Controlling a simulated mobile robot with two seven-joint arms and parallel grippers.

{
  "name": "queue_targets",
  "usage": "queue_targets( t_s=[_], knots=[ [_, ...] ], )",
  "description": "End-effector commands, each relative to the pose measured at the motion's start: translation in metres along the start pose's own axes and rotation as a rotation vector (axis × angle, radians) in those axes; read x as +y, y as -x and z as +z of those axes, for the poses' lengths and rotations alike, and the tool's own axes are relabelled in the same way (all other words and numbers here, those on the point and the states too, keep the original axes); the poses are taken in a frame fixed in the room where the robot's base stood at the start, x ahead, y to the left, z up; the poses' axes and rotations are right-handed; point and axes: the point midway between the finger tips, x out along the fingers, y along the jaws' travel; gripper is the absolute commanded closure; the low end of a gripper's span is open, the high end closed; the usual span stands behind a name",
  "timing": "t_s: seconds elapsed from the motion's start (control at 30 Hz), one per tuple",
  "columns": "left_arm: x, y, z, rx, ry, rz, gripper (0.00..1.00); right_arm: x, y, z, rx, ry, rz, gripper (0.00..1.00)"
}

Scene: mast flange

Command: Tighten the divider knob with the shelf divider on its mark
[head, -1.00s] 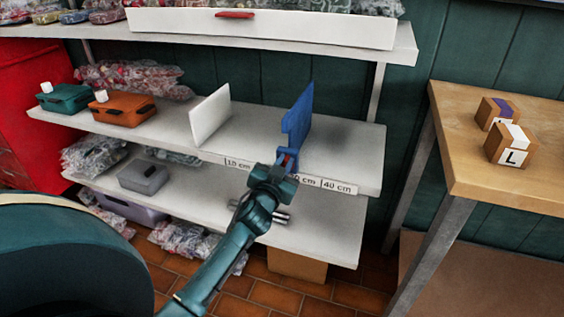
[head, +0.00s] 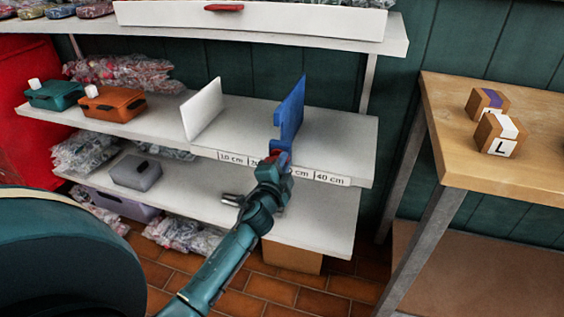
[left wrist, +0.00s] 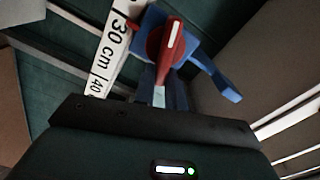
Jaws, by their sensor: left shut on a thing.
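The blue shelf divider (head: 290,108) stands upright on the middle shelf, its front end at the scale strip between the 20 cm and 40 cm labels. The red divider knob (left wrist: 165,42), with a white line on its face, shows against the blue divider in the left wrist view, next to the 30 cm label (left wrist: 118,38). My left gripper (head: 277,160) is at the divider's front end, shut on the knob. The fingers and arm hide most of the knob in the head view. The exact mark under the divider is hidden. My right gripper is not in view.
A white divider (head: 202,109) stands left of the blue one. Teal (head: 56,95) and orange (head: 112,103) boxes sit at the shelf's left. A grey box (head: 135,172) is on the lower shelf. A wooden table (head: 455,130) with two small boxes stands right.

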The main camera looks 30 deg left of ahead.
Motion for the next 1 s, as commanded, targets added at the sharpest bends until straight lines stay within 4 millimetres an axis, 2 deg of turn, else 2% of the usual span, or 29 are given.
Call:
queue_targets(
  t_s=[0.4,1.0],
  knots=[
    [0.0071,0.0,0.0011,0.0,-0.24,0.001,1.0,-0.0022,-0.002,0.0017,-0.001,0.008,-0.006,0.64],
    [0.0083,0.0001,0.0013,0.0,-0.292,0.001,1.0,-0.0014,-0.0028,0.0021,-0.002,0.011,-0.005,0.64]
  ],
)
